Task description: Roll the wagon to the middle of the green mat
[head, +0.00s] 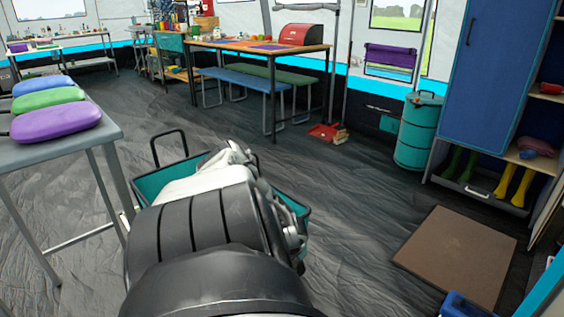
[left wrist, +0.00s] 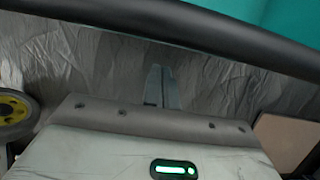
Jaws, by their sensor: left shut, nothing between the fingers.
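The teal wagon (head: 150,186) stands on the dark floor in the head view, with a black loop handle (head: 168,134) at its far left. My arm covers much of the wagon. In the left wrist view, my left gripper (left wrist: 161,88) is shut and empty, pointing at the floor sheet. A black bar (left wrist: 200,30) crosses just beyond the fingers, with a teal panel (left wrist: 295,22) behind it. I cannot tell whether the fingers touch the bar. A flat brown mat (head: 458,254) lies right of the wagon; no green mat shows. My right gripper is not in view.
A grey table (head: 105,147) with coloured cushions stands close on the left. A blue cabinet (head: 478,75) and teal drum (head: 418,130) stand on the right. Floor between wagon and brown mat is clear. A yellow-hubbed wheel (left wrist: 13,107) shows in the left wrist view.

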